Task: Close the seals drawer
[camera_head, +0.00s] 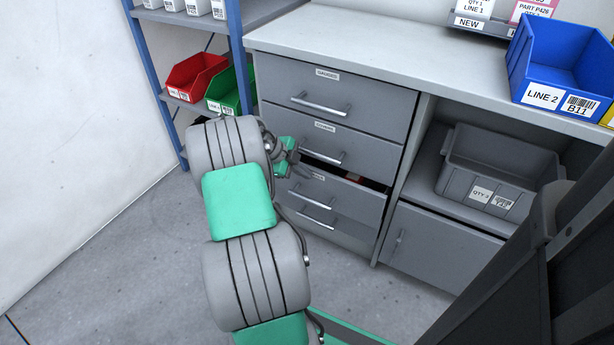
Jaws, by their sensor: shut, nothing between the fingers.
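The grey drawer unit has a top drawer labelled GAUGES (327,74), shut, and a second drawer (372,150) that looks shut, its label too small to read. The third drawer (350,205) stands partly open, with a dark gap along its top edge and something brownish inside. Its label is partly hidden by my gripper, so I cannot read whether it is the seals drawer. My gripper (304,168) is shut and empty, just in front of the left part of the open drawer's upper front. I cannot tell whether it touches.
A lower handle (318,222) shows beneath the open drawer. A grey bin (490,165) sits in the open shelf to the right, above a cupboard door (440,245). A blue bin (560,70) stands on the worktop (400,50). A blue-framed rack (238,60) stands left; floor left is clear.

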